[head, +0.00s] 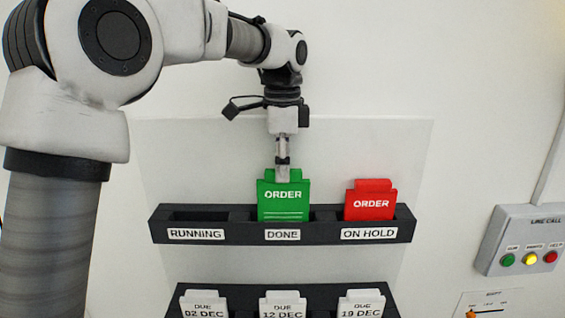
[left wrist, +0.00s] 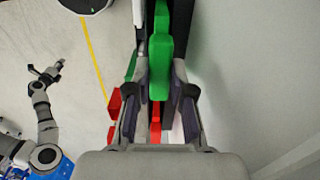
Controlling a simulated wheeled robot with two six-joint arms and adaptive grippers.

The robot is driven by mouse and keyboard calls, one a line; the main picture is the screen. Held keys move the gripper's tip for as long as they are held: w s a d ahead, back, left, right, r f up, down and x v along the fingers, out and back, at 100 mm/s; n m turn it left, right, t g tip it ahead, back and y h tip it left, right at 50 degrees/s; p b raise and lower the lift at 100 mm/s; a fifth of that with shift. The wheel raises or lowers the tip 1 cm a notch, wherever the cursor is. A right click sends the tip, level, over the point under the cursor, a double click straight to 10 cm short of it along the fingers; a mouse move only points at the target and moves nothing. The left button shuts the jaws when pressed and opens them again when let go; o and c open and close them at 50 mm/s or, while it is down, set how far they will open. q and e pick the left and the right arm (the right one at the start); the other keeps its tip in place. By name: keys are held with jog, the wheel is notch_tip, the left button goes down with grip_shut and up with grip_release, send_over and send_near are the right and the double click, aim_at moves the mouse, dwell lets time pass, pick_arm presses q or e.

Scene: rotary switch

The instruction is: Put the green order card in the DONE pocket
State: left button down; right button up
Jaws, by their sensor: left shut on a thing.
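The green order card (head: 284,200) stands upright in the head view, with its lower end in the DONE pocket (head: 283,235) of the dark rack. My left gripper (head: 283,176) is above it, shut on the card's top tab. In the left wrist view the green card (left wrist: 160,60) is between the two fingers of the left gripper (left wrist: 160,95). The card's lower edge is hidden behind the front wall of the rack. My right gripper cannot be made out in the head view.
A red order card (head: 370,202) stands in the ON HOLD pocket to the right. The RUNNING pocket (head: 198,216) is empty. A lower rack holds white due-date cards (head: 283,303). A grey line-call box (head: 525,240) with coloured buttons is on the right wall.

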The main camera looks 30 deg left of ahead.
pick_arm(q)
jog(key=shift+f+b, duration=0.35)
jog(key=shift+f, duration=0.65)
jog(key=c, duration=0.9)
grip_release()
jog(key=shift+c, duration=0.2)
jog(key=shift+r, duration=0.1)
notch_tip(320, 180, up, 12)
